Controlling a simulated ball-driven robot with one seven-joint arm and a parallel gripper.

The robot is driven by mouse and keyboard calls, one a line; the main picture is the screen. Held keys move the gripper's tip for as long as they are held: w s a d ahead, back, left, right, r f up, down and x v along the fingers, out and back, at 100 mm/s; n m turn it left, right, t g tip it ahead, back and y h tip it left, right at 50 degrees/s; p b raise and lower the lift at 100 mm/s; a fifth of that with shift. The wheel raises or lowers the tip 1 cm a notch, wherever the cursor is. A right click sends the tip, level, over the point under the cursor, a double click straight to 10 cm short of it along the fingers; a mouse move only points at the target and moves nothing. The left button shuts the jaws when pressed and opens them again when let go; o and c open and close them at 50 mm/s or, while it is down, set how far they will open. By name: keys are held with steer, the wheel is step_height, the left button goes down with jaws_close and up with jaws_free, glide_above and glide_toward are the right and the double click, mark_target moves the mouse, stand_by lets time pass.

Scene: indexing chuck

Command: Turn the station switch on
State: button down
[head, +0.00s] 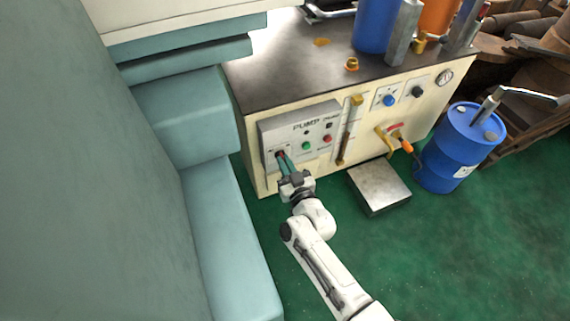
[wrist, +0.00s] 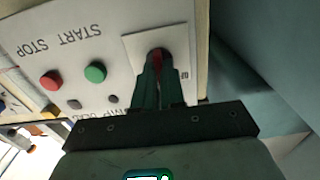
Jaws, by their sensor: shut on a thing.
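The station switch sits at the left end of the grey pump panel (head: 318,122), on a white plate (wrist: 176,42). Its red knob (wrist: 157,55) shows between my fingertips in the wrist view. My gripper (head: 281,156) reaches the plate from the front, with its green fingers shut on the knob; the gripper also shows in the wrist view (wrist: 158,65). The fingers hide most of the knob, so its exact turn angle and the off and on marks cannot be read.
A green button (head: 306,145) and a red button (head: 327,138) sit right of the switch. Teal machine casing (head: 195,120) stands close on the left. A metal-topped box (head: 379,185) and a blue drum (head: 458,148) stand to the right on the green floor.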

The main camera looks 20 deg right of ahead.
steer(key=m+b, duration=0.1)
steer(key=m, duration=0.4)
steer(key=shift+f+m, duration=0.1)
steer(key=shift+m, duration=0.3)
stand_by(0.4)
steer(key=c, duration=1.2)
jaws_free()
steer(key=s+p, duration=0.3)
steer(key=s, duration=0.8)
steer(key=shift+p, duration=0.4)
